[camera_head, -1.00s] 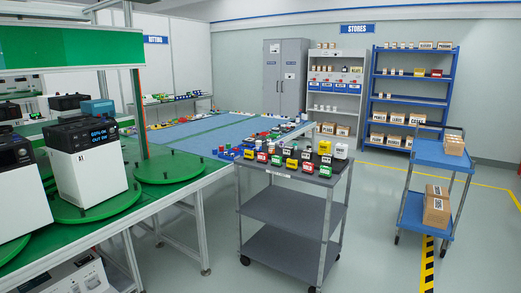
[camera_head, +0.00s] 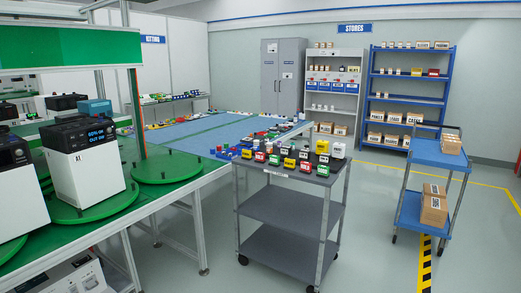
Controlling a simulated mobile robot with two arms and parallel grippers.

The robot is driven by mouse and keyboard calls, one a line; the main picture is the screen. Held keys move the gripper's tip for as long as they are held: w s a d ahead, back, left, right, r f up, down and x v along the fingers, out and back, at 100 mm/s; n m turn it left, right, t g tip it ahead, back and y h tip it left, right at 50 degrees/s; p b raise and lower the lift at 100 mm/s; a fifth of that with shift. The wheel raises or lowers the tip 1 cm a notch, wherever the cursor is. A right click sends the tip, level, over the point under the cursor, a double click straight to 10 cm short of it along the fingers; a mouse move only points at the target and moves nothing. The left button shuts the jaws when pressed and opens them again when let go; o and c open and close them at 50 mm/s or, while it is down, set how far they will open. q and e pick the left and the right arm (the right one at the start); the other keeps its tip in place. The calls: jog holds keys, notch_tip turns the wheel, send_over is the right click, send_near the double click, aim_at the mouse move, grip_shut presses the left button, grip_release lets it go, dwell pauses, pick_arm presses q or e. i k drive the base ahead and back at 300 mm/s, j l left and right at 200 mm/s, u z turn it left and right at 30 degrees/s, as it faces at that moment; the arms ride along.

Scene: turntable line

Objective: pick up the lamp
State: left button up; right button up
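I cannot pick out a lamp with certainty. Several small coloured blocks or parts, red, green, yellow, black and white, stand in rows on the top shelf of a grey trolley (camera_head: 262,169) in the middle of the view. Among them are a yellow piece (camera_head: 322,146) and a white piece (camera_head: 338,150) at the back right. They are too small to tell which, if any, is the lamp. Neither of my grippers is in view.
A green-topped line with round turntables (camera_head: 167,168) and a white-and-black unit (camera_head: 84,181) stands at the left. A blue-matted table (camera_head: 190,131) lies behind the trolley. A blue cart (camera_head: 408,213) with boxes stands right. Floor between trolley and cart is clear.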

aim_at(256, 142)
jog(key=i+z, duration=0.15)
jog(key=i, duration=0.5)
jog(key=i+j+z, duration=0.15)
jog(key=i, duration=0.5)
